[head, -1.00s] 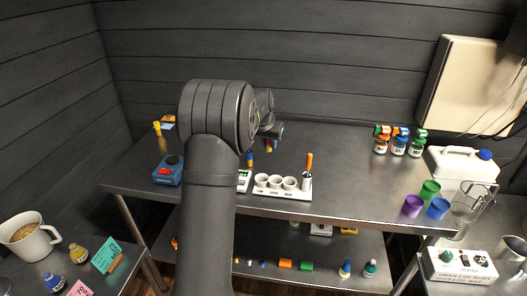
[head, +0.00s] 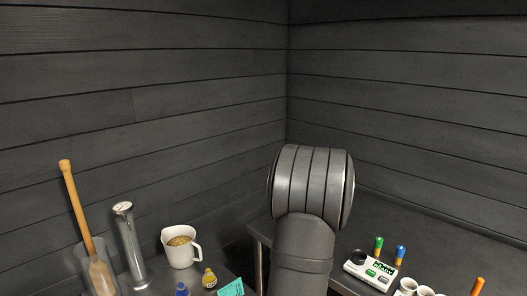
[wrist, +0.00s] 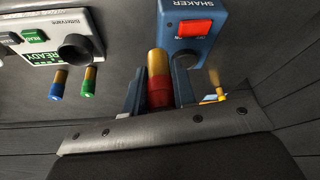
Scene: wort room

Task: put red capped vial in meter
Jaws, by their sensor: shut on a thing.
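A red capped vial (wrist: 158,66) with an amber body is between the jaws of my gripper (wrist: 157,82) in the wrist view. The jaws are shut on it, and its red end is nearer the wrist camera. The white meter (wrist: 42,52), with a green READY display and a dark round well (wrist: 75,48), lies to the left of the vial, apart from it. The meter (head: 368,271) also shows in the head view, right of my arm, which hides the gripper and held vial there.
A blue shaker (wrist: 207,20) with a red button is close to the held vial's right. Green capped (wrist: 89,82) and blue capped (wrist: 59,83) vials stand beside the meter. White cups (head: 408,286) stand right of it in the head view. A jug (head: 181,247) is at left.

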